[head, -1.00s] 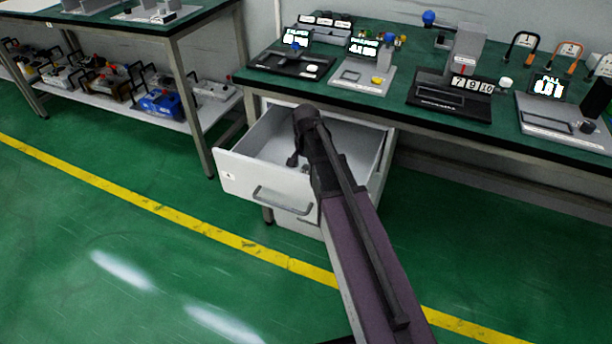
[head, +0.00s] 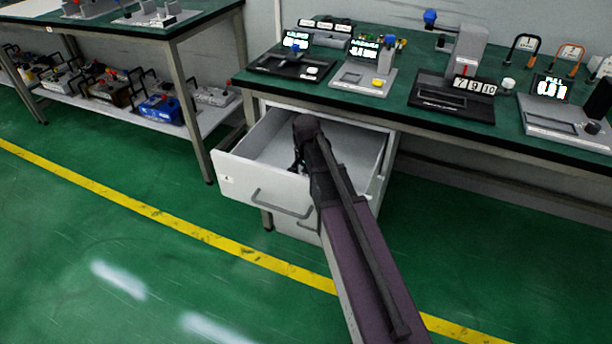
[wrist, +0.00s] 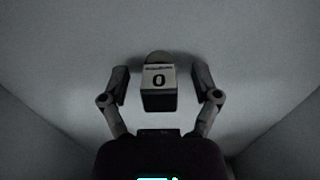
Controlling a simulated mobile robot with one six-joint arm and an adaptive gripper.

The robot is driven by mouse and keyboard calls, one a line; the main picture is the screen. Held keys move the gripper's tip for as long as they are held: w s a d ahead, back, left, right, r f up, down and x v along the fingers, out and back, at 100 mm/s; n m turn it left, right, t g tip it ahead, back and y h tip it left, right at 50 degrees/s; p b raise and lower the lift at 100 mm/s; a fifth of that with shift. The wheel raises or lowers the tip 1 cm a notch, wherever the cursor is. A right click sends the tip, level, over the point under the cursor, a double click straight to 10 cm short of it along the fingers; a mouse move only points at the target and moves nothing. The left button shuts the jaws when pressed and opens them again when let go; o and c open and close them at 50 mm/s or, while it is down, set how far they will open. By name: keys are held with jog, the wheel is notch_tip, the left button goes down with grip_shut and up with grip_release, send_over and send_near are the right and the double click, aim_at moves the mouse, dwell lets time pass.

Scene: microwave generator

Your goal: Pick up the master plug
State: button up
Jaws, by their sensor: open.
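In the wrist view the plug (wrist: 159,88), a small block with a pale face marked "0" and a dark lower side, lies on the drawer floor. A rounded part shows behind it. I take it for the master plug; only the "0" is readable. My gripper (wrist: 161,92) is open, with one finger on each side of the block and a gap on both sides. In the head view my gripper (head: 297,162) reaches down into the open white drawer (head: 262,188). The plug is hidden there behind my arm.
The drawer walls stand close around my gripper. Above and behind it is the green bench (head: 420,118) with several devices, including a number display (head: 468,88). A second bench (head: 170,25) stands at the left. The green floor in front is clear.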

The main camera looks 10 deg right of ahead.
grip_shut()
jog(key=shift+r, duration=0.15)
notch_tip(320, 180, up, 10)
jog(key=p, duration=1)
dwell(1.0)
notch_tip(320, 180, up, 19)
jog(key=p, duration=1.9)
jog(key=shift+f, duration=0.2)
dwell(2.3)
